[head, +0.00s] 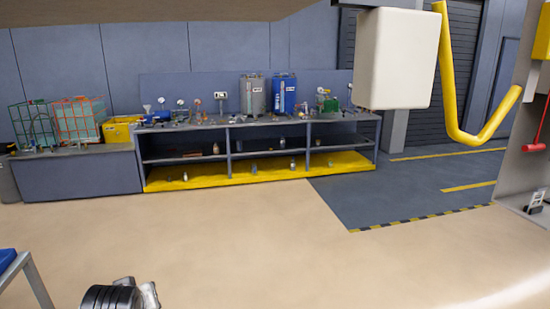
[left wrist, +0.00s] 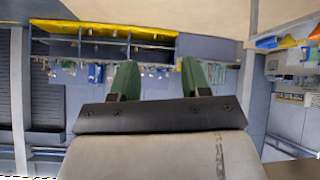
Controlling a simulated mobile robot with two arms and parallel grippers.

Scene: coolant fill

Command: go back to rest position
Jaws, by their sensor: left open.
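My left gripper (left wrist: 154,78) shows in the left wrist view. Its two green fingers stand well apart with nothing between them, so it is open and empty. The wrist view is upside down, with the workbench and its yellow base shelf at the top. The fingers overlap the distant bench only in the picture; they are in free air and far from it. In the head view the fingers of neither gripper show. My right gripper is in no frame.
A long workbench (head: 254,123) with canisters and gauges stands along the back wall. Green (head: 32,124) and orange (head: 78,119) wire crates and a yellow bin (head: 121,130) are at left. A white box (head: 398,58) and yellow pipe (head: 448,90) are at upper right. The floor (head: 240,235) is clear.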

